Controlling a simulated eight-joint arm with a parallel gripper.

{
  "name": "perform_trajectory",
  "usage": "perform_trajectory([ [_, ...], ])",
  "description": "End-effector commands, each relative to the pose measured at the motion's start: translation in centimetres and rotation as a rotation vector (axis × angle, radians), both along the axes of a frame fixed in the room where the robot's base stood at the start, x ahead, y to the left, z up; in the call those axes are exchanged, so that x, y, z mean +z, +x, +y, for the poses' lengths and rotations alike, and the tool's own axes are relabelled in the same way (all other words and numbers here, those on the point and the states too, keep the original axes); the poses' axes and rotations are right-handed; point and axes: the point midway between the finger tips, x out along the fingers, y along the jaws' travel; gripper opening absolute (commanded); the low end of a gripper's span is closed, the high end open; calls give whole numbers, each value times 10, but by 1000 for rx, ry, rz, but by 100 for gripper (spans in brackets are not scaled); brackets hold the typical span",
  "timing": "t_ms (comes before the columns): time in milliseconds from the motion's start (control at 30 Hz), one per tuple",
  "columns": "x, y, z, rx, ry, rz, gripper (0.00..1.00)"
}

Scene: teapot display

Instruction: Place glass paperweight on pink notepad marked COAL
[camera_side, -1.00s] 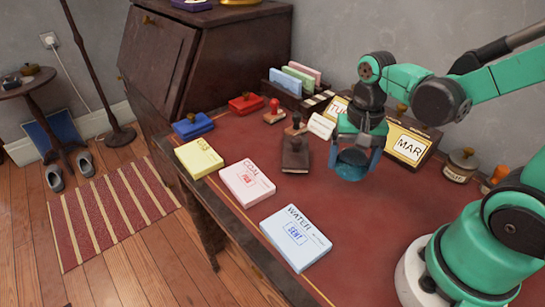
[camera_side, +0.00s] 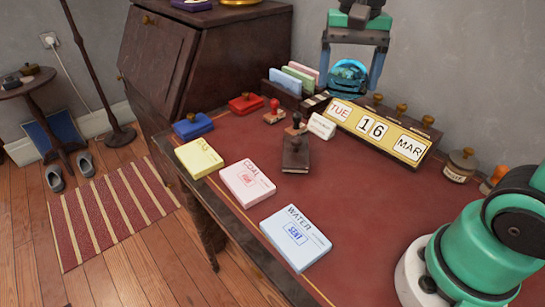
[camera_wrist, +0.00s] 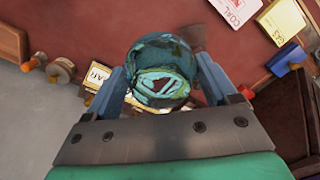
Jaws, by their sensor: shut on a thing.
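The glass paperweight (camera_side: 348,76) is a clear teal ball held high above the back of the desk. My gripper (camera_side: 350,72) is shut on it, one finger on each side; the paperweight (camera_wrist: 162,72) also fills the space between the fingers in the wrist view. The pink notepad marked COAL (camera_side: 247,183) lies flat on the desk near its left edge, with a red stamp mark on it. It shows partly at the top of the wrist view (camera_wrist: 235,10). Its top is bare, and the paperweight is well apart from it.
A yellow notepad (camera_side: 199,158) and a blue WATER notepad (camera_side: 296,238) flank the pink one. A stamp on a dark block (camera_side: 296,155), a calendar (camera_side: 378,128), a card rack (camera_side: 285,93) and ink pads (camera_side: 193,125) stand behind.

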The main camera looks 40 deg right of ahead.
Motion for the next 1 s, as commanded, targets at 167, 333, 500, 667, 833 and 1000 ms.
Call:
perform_trajectory([
  [167, 12, 50, 37, -8, 1, -1, 8],
  [333, 13, 87, 77, -25, 0, -1, 8],
  [500, 9, 106, 106, -39, 0, -1, 8],
  [667, 1, 112, 117, -45, 0, -1, 8],
  [833, -32, 113, 117, -47, 0, -1, 8],
  [1000, -76, 112, 117, -46, 1, -2, 8],
])
